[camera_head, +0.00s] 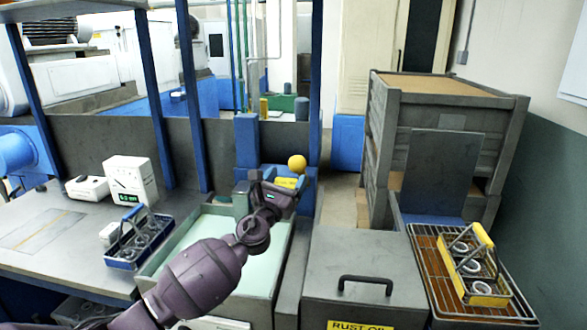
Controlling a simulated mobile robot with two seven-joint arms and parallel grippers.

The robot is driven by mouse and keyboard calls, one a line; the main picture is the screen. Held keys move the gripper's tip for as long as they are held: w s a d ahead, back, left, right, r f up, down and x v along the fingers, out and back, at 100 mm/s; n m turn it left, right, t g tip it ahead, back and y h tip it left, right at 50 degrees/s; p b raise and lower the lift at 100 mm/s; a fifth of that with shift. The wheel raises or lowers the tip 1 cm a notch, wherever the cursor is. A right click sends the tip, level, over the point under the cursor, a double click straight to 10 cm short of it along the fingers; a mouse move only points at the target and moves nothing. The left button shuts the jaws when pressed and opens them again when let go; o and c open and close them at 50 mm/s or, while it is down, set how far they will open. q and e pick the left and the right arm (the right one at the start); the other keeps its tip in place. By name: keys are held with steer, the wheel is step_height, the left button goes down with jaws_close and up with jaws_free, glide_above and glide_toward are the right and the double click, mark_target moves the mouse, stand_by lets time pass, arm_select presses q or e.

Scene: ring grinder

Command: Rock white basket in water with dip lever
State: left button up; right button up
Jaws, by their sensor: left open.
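My left arm reaches from the lower left across the open tank (284,262), which holds pale green water (208,240). My left gripper (287,190) is open at the back right of the tank. It is close to a yellow ball knob (297,163) on a blue mount and a yellow piece (287,182) below it. The ball looks like the dip lever's knob. I cannot tell whether the gripper touches either one. I see no white basket; my arm covers part of the tank. My right gripper is out of view.
A blue-handled basket with rings (140,240) stands on the left bench beside the tank. A grey lidded box (365,262) marked "RUST OI..." is to the right. A yellow-handled basket with rings (470,265) sits on a wire rack. Blue posts rise behind the tank.

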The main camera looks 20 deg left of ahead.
arm_select(q)
steer(key=v, duration=0.4)
steer(key=shift+s, duration=0.25)
